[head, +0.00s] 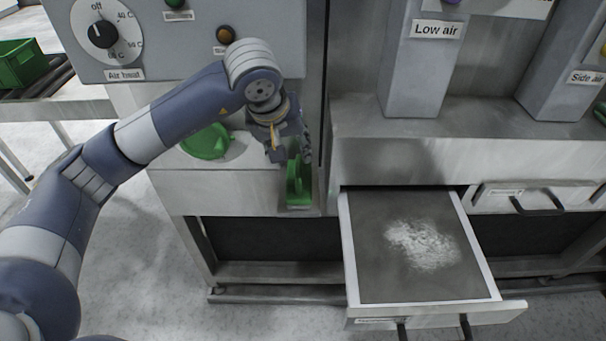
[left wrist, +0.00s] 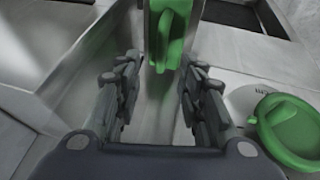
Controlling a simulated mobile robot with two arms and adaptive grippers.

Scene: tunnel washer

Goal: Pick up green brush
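The green brush (head: 298,184) stands at the front edge of the grey ledge, beside the machine's side wall in the head view. In the left wrist view the green brush (left wrist: 168,32) lies ahead, between the lines of the two fingers. My left gripper (head: 290,150) is just above and behind it. In the left wrist view my left gripper (left wrist: 160,88) is open with a clear gap between its fingers, and nothing is held. Whether the fingers overlap the brush's near end is hard to tell. My right gripper is not seen.
A round green lid (head: 206,142) lies on the ledge left of the brush; it also shows in the left wrist view (left wrist: 292,128). An open drawer (head: 370,290) with white powder juts out at the right. A control panel with a dial (head: 103,34) stands behind my arm.

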